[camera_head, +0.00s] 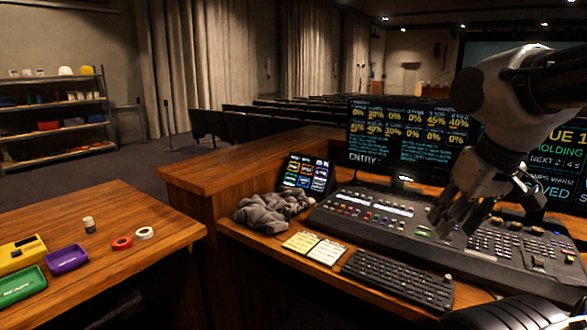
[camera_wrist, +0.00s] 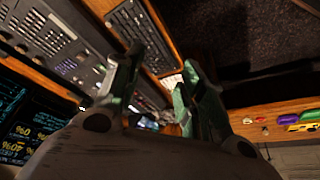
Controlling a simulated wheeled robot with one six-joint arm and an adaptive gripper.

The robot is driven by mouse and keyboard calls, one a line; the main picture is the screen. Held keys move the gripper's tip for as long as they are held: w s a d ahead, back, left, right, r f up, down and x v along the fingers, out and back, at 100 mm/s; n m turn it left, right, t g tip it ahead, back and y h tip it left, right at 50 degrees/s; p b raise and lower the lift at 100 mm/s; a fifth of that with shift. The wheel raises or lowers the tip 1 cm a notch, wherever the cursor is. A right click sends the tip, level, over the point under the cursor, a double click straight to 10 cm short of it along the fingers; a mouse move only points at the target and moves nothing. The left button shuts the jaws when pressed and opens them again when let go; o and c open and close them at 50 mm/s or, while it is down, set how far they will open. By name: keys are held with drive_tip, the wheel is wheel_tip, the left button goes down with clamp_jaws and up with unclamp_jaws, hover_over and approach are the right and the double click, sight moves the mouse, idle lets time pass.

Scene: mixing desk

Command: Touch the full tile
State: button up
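A small tilted touch screen (camera_head: 306,173) stands at the left end of the mixing desk in the head view, with rows of coloured, lit tiles on it. The tile labels are too small to read, so I cannot tell which one is the full tile. My gripper (camera_head: 456,222) hangs over the right half of the console, well to the right of the touch screen. In the wrist view my gripper (camera_wrist: 160,75) shows two fingers apart with a gap between them, holding nothing visible.
The mixing console (camera_head: 375,226) lies between my gripper and the touch screen. A crumpled grey cloth (camera_head: 268,212) lies in front of the screen. Note cards (camera_head: 313,247) and a keyboard (camera_head: 398,279) lie nearer. Large monitors (camera_head: 402,132) stand behind. A wooden side table (camera_head: 150,225) holds trays.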

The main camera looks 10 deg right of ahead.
clamp_jaws()
idle(1.2)
